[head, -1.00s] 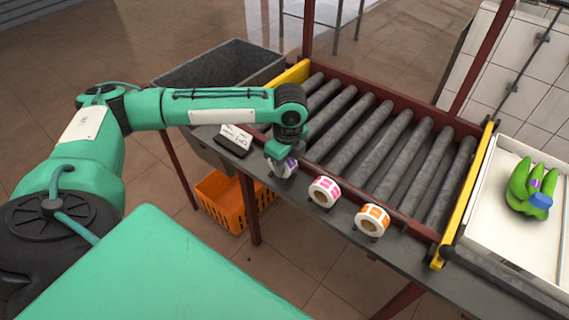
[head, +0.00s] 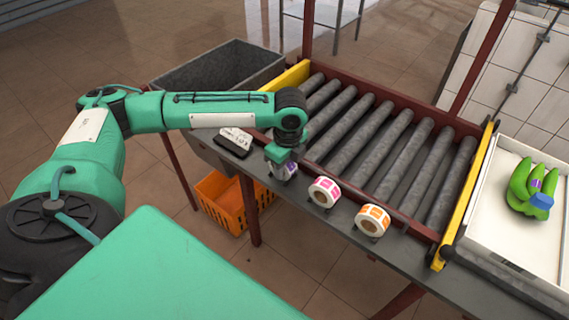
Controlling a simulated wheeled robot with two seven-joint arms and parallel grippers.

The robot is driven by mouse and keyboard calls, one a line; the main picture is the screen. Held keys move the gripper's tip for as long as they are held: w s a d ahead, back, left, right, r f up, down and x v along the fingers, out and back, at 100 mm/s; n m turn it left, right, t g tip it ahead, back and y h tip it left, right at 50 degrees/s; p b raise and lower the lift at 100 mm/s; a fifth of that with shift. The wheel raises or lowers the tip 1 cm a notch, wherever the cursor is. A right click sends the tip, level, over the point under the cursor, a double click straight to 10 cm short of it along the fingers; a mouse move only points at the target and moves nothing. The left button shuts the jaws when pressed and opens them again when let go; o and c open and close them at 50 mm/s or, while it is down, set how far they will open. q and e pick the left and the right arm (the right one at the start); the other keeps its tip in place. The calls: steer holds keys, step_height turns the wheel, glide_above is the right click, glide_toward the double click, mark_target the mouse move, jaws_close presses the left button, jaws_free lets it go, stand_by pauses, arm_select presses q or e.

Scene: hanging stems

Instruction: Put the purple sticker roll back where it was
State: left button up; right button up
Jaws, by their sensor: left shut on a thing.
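The purple sticker roll (head: 289,171) is partly hidden by my left gripper (head: 282,164), which is shut on it from above. It is at the front ledge of the roller conveyor, left of the other rolls. I cannot tell whether it touches the ledge or a holder. A pink sticker roll (head: 324,192) and an orange sticker roll (head: 372,220) stand on the ledge to its right. My right gripper is not in view.
Grey rollers (head: 376,145) lie behind. A white tray (head: 480,232) at right holds green bananas (head: 532,188). An orange crate (head: 222,203) and a grey bin (head: 222,68) stand at left.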

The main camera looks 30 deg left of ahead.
arm_select(q)
steer(key=shift+f, duration=0.2)
steer(key=o, duration=1.2)
steer(key=shift+s, duration=0.1)
steer(key=shift+s+r, duration=0.1)
steer(key=shift+r, duration=0.05)
steer(key=shift+w, duration=0.2)
